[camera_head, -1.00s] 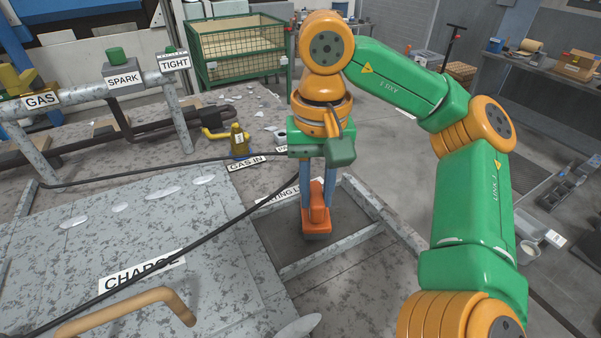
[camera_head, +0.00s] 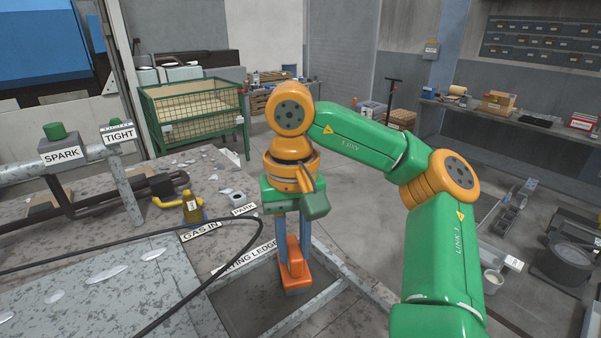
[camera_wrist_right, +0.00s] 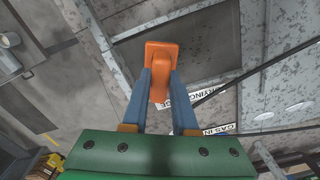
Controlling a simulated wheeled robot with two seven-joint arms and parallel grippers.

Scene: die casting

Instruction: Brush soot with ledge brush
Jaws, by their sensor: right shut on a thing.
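In the right wrist view the brush (camera_wrist_right: 162,58) shows between the two blue fingers. I cannot make out whether its lower face touches the ledge, and no distinct soot patch is clear. My left gripper does not show.
A black hose (camera_head: 240,236) curves across just left of the ledge. A yellow gas valve (camera_head: 192,208) stands behind it near the GAS IN label (camera_head: 201,232). A grey frame rail (camera_head: 345,270) borders the ledge on the right. Open floor lies beyond it.

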